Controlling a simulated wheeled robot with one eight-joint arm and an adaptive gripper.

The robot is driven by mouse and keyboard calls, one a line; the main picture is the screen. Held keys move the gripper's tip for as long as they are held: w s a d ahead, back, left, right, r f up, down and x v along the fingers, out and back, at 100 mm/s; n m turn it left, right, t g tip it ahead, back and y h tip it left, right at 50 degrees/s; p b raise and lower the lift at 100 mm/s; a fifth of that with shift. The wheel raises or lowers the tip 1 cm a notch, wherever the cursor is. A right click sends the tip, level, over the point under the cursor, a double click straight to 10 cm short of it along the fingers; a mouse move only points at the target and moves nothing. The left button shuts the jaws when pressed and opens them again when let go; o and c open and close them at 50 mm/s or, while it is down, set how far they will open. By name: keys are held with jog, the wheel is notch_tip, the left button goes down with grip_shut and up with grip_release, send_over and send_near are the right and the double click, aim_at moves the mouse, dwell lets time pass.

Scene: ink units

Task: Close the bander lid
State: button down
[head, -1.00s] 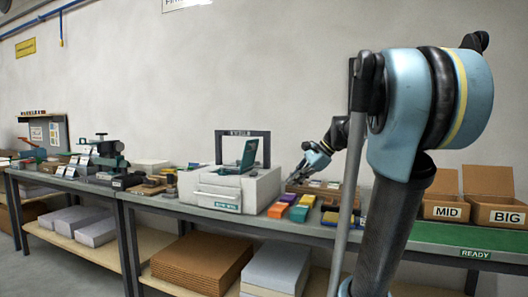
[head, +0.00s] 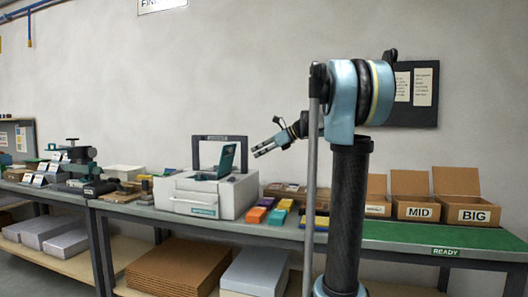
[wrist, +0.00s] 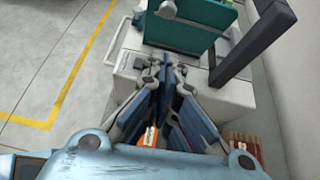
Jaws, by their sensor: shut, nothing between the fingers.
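The bander is a white box-like machine (head: 190,197) with a dark arch (head: 196,147) standing over it. Its teal lid (head: 227,162) is raised and tilted, standing open above the top of the machine. In the wrist view the teal lid (wrist: 185,28) is at the top, and the white bander body (wrist: 232,88) lies below the fingers. My gripper (head: 258,152) is to the right of the lid, about level with it, apart from it and pointing left. Its fingers (wrist: 166,72) are together and empty.
Orange, purple and teal blocks (head: 267,211) lie just right of the bander. Open cardboard boxes (head: 420,205) stand on the green mat (head: 425,233). A green press-like tool (head: 78,160) stands left.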

jog(key=w+a+f, duration=0.1)
jog(key=w+a, duration=0.1)
jog(key=a, duration=0.5)
jog(key=shift+w+a, duration=0.2)
jog(key=shift+a, duration=0.15)
jog(key=shift+d, duration=0.1)
